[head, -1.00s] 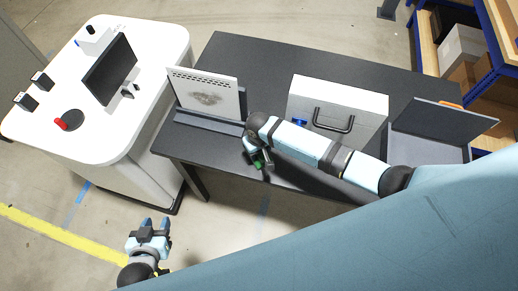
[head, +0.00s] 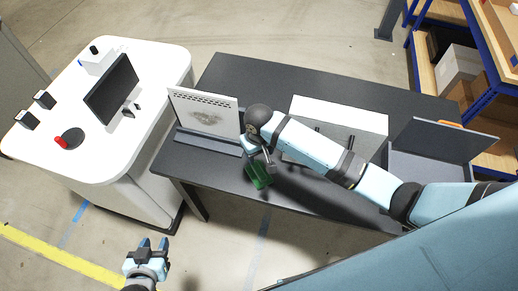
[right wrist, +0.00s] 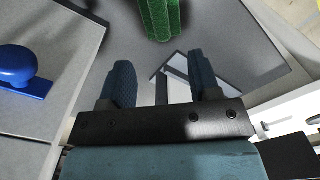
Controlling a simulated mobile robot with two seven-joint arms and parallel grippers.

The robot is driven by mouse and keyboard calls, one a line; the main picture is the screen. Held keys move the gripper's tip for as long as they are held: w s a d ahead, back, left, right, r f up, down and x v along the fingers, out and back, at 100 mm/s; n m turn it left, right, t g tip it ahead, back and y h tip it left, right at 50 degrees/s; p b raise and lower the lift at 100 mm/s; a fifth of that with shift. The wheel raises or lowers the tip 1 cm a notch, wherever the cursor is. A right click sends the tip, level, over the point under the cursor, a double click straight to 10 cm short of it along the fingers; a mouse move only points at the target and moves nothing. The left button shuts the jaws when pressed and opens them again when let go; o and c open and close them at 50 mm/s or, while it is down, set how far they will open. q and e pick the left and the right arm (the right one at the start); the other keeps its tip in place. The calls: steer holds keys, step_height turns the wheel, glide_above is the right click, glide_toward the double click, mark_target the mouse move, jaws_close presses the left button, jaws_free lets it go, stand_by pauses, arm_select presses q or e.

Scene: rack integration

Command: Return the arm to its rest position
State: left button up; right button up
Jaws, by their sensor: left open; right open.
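My right arm reaches in from the right over the dark table (head: 235,75). Its gripper (head: 257,160) is open near the table's front edge, partly hidden behind its own wrist. In the right wrist view the two fingers of this gripper (right wrist: 162,85) stand apart with nothing gripped between them. A green ridged object (head: 258,176) shows by the gripper; in the right wrist view it (right wrist: 160,15) lies beyond the fingertips. My left gripper (head: 152,244) is open and empty over the floor at the lower left.
A calendar-like panel (head: 205,110) stands on the table, left of my right gripper. A white case (head: 340,115) and a dark-lidded grey box (head: 425,165) are behind and right of my arm. A blue knob (right wrist: 20,70) shows in the wrist view. A white counter (head: 155,75) stands left.

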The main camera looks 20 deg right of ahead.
steer(key=shift+r, duration=0.9)
steer(key=s+a+f+t+y, duration=0.2)
steer(key=s+f+t+y, duration=0.3)
steer(key=s, duration=0.3)
steer(key=s+d+r+t+h, duration=0.1)
steer(key=s+d+t+h, duration=0.1)
steer(key=s+d+t, duration=0.4)
steer(key=s+d, duration=0.1)
steer(key=s, duration=0.2)
steer(key=shift+s+d+n, duration=0.2)
steer(key=shift+d+n, duration=0.15)
steer(key=shift+n, duration=0.05)
